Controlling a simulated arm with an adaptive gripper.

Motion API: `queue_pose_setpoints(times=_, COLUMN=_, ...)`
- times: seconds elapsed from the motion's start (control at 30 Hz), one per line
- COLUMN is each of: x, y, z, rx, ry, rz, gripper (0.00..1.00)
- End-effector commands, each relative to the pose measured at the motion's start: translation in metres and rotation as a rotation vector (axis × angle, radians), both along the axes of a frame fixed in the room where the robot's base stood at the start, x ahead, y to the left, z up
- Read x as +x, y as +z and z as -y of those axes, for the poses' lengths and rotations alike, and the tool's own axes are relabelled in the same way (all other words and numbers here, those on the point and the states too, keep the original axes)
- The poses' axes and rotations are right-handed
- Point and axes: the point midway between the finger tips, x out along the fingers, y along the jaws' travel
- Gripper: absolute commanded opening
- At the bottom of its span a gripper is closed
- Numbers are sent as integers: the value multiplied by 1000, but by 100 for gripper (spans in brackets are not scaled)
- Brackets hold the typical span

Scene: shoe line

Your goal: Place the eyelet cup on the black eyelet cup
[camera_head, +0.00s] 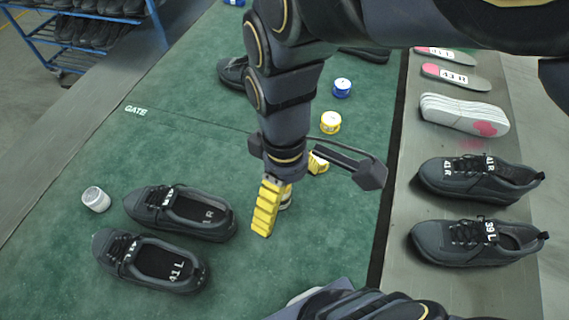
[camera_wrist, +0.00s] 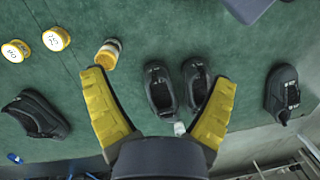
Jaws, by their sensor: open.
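A pale grey-white eyelet cup (camera_head: 96,199) stands alone on the green mat (camera_head: 110,160), left of a pair of black shoes; it is small in the wrist view (camera_wrist: 179,128). Another cup (camera_head: 286,200) is mostly hidden behind my gripper (camera_head: 288,201). In the wrist view this cup (camera_wrist: 108,54) shows a yellowish side and a pale band, just beyond the left fingertip. My gripper's yellow fingers are wide apart with nothing between their tips; the wrist view also shows the gripper (camera_wrist: 160,80). I cannot tell which cup is the black one.
A blue-marked cup (camera_head: 342,89) and a yellow cup (camera_head: 330,122) stand farther back. Shoes marked 41 R (camera_head: 185,212) and 41 L (camera_head: 150,262) lie left of my gripper. More shoes and insoles line the grey strip (camera_head: 460,285) at right. Mat around the pale cup is clear.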

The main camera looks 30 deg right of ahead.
Motion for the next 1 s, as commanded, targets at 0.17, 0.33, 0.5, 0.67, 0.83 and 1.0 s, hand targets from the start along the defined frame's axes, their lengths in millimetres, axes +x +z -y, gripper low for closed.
queue_pose_setpoints(times=0.17, x=-39, y=13, z=-7, rx=-64, ry=-361, rz=-16, gripper=86)
queue_pose_setpoints(times=0.33, x=-52, y=16, z=-9, rx=-87, ry=-503, rz=-22, gripper=86)
queue_pose_setpoints(times=0.5, x=-52, y=16, z=-9, rx=-88, ry=-514, rz=-24, gripper=86)
queue_pose_setpoints(times=0.67, x=-52, y=16, z=-9, rx=-89, ry=-513, rz=-25, gripper=86)
queue_pose_setpoints(times=0.83, x=-52, y=16, z=-9, rx=-89, ry=-513, rz=-25, gripper=86)
queue_pose_setpoints(times=1.0, x=-52, y=16, z=-9, rx=-89, ry=-513, rz=-25, gripper=86)
